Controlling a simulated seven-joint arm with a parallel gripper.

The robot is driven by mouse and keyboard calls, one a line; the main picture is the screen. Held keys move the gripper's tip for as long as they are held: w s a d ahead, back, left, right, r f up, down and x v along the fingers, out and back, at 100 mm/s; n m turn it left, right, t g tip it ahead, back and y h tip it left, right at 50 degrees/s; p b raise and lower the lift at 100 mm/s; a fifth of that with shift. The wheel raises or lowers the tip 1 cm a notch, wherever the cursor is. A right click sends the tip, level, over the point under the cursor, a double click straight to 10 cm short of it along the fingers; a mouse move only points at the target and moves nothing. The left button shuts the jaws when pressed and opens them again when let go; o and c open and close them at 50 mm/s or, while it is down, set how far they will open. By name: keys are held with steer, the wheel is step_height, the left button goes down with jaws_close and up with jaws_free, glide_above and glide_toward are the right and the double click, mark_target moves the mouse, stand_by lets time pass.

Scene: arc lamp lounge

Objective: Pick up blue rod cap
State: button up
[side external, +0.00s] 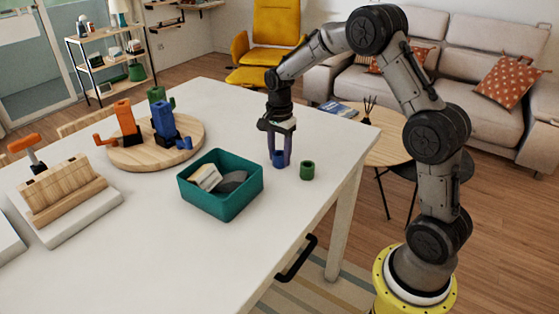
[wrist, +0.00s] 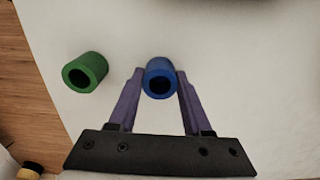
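The blue rod cap (side external: 279,158) is a short hollow cylinder on the white table, near the table's right edge. In the wrist view the blue cap (wrist: 160,78) lies between my fingertips with its open bore facing the camera. My gripper (side external: 280,150) points down, its two purple fingers on either side of the cap. In the wrist view my gripper (wrist: 160,75) has its fingers very close to the cap's sides. I cannot tell whether they press on it. The cap appears to rest on the table; its base is partly hidden.
A green cap (side external: 307,170) stands close to the right of the blue one; it is left in the wrist view (wrist: 86,72). A teal bin (side external: 222,200) with items is on the left. A round wooden board (side external: 150,158) holds coloured pieces. The table behind the gripper is clear.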

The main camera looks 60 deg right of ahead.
jaws_close()
steer(key=shift+r, duration=0.1)
